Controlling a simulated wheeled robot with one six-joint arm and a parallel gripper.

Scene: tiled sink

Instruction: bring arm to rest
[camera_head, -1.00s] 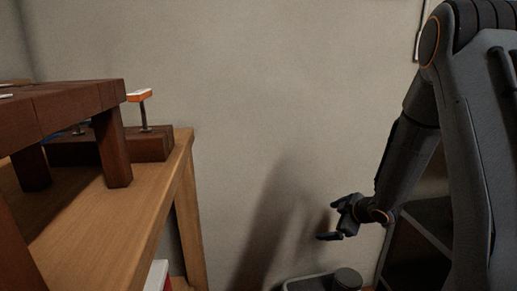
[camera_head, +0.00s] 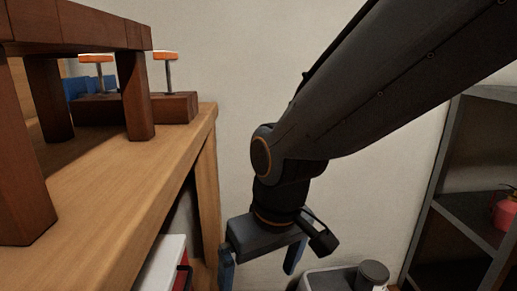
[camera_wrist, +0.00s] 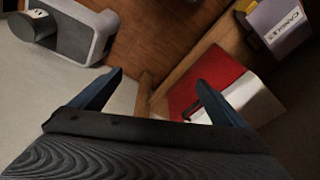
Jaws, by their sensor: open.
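My gripper (camera_head: 258,262) hangs from my dark arm in the middle of the head view. It points down, just right of the wooden table's (camera_head: 115,220) edge. Its two blue-grey fingers are apart with nothing between them. The wrist view also shows my gripper (camera_wrist: 155,92) with its fingers spread, above a gap of floor and table leg.
A dark wooden stand (camera_head: 80,30) and an orange-topped clamp (camera_head: 166,57) stand on the table. A red and white box (camera_wrist: 225,85) and a box labelled "CANDLES" (camera_wrist: 283,22) are below. A grey bin-like object (camera_head: 335,279) and a dark shelf (camera_head: 465,215) stand at right.

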